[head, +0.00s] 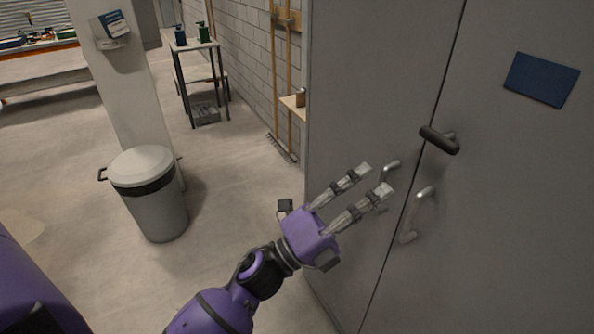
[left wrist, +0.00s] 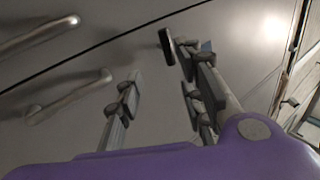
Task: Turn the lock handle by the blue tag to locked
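The blue tag (head: 541,80) is a flat rectangle on the right door of the grey cabinet, at the upper right of the head view. Left of and below it, the dark lock handle (head: 440,140) sticks out beside the door gap, its grip lying roughly crosswise. My left gripper (head: 375,180) is open and empty, left of and below the lock handle, apart from it. Its spread fingers also show in the left wrist view (left wrist: 151,63). My right gripper is not in view.
Two metal pull handles, one on the right door (head: 410,222) and one on the left door (head: 392,168), are close to my left fingers. They also show at left in the left wrist view. A lidded bin (head: 157,210) stands on the floor at left. Open floor lies between.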

